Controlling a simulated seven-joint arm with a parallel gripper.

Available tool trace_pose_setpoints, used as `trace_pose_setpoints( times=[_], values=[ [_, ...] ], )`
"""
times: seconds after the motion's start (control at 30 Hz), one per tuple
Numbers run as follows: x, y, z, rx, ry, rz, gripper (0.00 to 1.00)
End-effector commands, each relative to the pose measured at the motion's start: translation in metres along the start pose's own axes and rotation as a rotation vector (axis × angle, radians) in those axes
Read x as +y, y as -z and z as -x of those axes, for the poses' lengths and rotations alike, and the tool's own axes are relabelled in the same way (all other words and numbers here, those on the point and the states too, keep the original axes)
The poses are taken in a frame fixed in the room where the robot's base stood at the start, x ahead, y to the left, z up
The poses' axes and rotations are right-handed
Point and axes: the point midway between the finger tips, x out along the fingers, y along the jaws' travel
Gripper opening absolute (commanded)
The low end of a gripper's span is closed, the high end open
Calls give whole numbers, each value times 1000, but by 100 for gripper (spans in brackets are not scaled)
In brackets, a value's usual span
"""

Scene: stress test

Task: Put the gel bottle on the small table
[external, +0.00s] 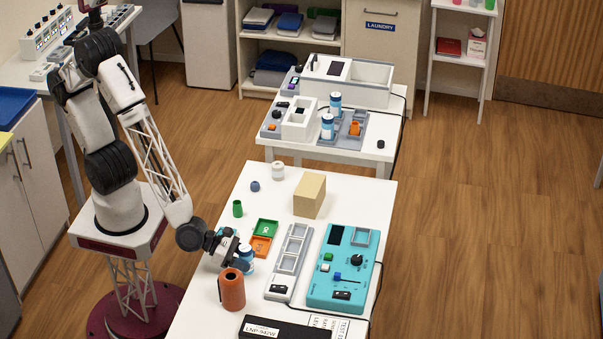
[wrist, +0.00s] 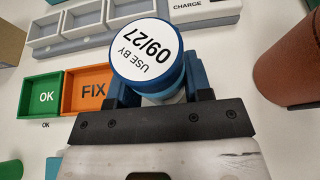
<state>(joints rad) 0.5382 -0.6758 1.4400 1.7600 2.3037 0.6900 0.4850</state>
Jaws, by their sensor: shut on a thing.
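My gripper (external: 240,262) is at the left side of the near white table, low over its top. It is shut on a small blue and white bottle (external: 246,252), which looks upright. In the wrist view the bottle's round white lid (wrist: 147,50) reads "USE BY 09/27" and sits between the blue fingers; its body is mostly hidden. I cannot tell whether its base touches the table. A smaller white table (external: 376,165) stands behind the near one, with two similar blue and white bottles (external: 327,127) on its equipment.
An orange-brown cylinder (external: 232,290) stands close to my gripper. Green OK and orange FIX trays (external: 260,246), a grey three-bay charger (external: 288,262), a teal device (external: 343,265) and a tan block (external: 309,195) are nearby. The back table's front right has bare room near a small black object (external: 381,144).

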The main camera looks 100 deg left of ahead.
Motion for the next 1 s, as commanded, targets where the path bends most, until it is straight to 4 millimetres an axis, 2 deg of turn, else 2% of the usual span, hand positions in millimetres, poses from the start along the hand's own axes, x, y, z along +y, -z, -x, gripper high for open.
trace_pose_setpoints(
  times=[0.03,0.07,0.2,0.63,0.77,1.0],
  values=[
    [0,1,0,0,0,0,15],
    [0,1,0,0,0,0,50],
    [0,1,0,0,0,0,71],
    [0,-3,1,0,0,1,71],
    [0,-2,11,0,0,1,71],
    [-1,-3,41,-1,2,0,71]
  ],
)
